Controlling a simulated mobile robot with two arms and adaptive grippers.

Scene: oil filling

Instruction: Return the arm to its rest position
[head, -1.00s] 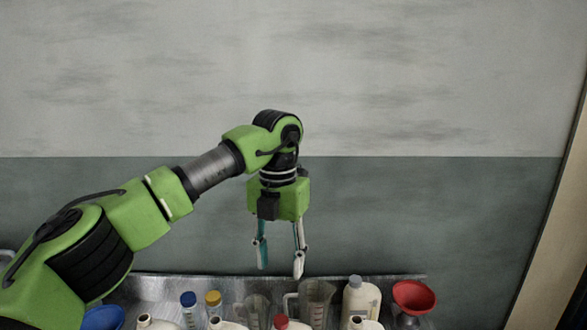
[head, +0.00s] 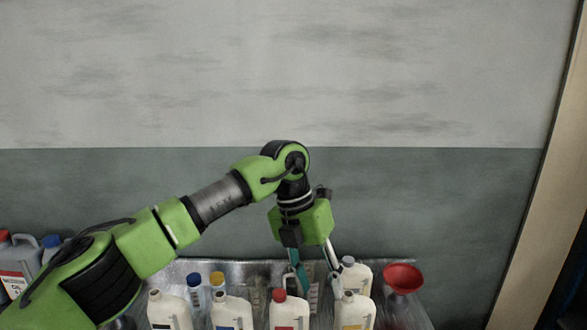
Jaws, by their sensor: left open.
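My left arm comes in from the left and reaches over the bench. My left gripper (head: 318,287) points down with its two fingers spread and nothing between them that I can make out. In the picture its fingertips overlap the bottles in the middle of the bench; I cannot tell whether they touch any. Behind and around the fingers are a grey-capped bottle (head: 357,275) and a red-capped bottle (head: 289,312). My right gripper is not in view.
The metal bench (head: 240,267) runs along the wall. It holds several bottles, including a white one (head: 169,310), and a red funnel (head: 403,278) at the right.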

